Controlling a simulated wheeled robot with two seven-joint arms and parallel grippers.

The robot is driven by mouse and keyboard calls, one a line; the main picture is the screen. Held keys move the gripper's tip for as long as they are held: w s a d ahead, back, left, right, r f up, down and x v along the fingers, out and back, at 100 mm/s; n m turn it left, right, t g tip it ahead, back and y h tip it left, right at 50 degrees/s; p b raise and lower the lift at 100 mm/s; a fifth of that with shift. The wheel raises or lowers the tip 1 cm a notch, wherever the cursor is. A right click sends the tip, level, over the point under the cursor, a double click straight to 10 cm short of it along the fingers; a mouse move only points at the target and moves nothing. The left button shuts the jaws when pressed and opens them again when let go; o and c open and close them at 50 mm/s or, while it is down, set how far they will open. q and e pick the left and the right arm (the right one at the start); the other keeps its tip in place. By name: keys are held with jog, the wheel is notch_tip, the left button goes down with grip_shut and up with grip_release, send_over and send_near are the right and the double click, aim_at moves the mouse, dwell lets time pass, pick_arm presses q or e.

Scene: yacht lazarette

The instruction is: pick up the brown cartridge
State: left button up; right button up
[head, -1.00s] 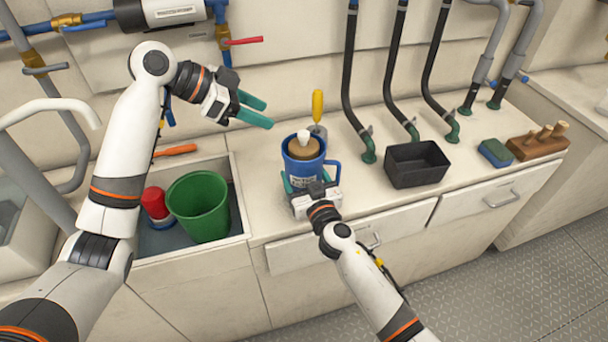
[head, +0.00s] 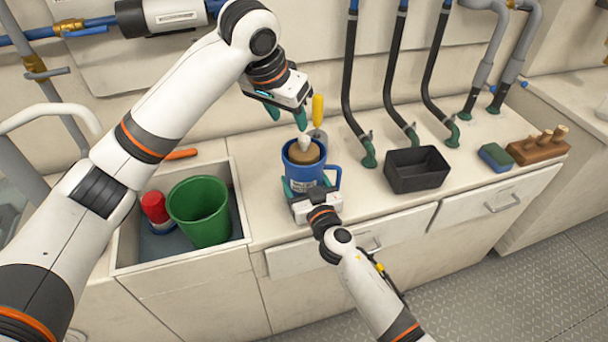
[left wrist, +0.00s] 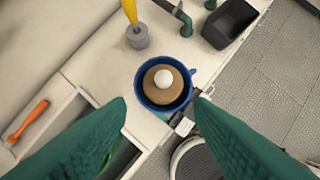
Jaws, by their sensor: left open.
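The brown cartridge (head: 303,155) sits upright inside a blue mug-like housing (head: 309,176), with a white knob on its top. In the left wrist view the cartridge (left wrist: 155,90) shows from above, ringed by the blue rim. My left gripper (head: 287,116) is open and empty, pointing down a little above the cartridge. In the left wrist view its green fingers spread to either side below the housing. My right gripper (head: 312,190) is at the front of the housing with its fingers around the lower part, shut on it. The fingertips are partly hidden by the housing.
A yellow-handled tool (head: 318,110) stands upright just behind the housing. A black bin (head: 416,169) is to the right, with hoses behind it. A green bucket (head: 199,208) and a red-topped can (head: 156,208) stand in the recess at left.

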aim_at(303, 138)
pick_arm(q)
jog(key=shift+w+d+r+x, duration=0.1)
jog(key=shift+d+x, duration=0.05)
jog(key=shift+x, duration=1.3)
jog(key=shift+w+d+r+x, duration=0.1)
jog(key=shift+w+d+x, duration=0.05)
jog(key=shift+x, duration=1.35)
jog(key=shift+w+d+r+x, duration=0.1)
jog(key=shift+d+x, duration=0.05)
jog(key=shift+x, duration=1.3)
jog(key=shift+f, duration=0.1)
jog(key=shift+c, duration=0.3)
grip_shut()
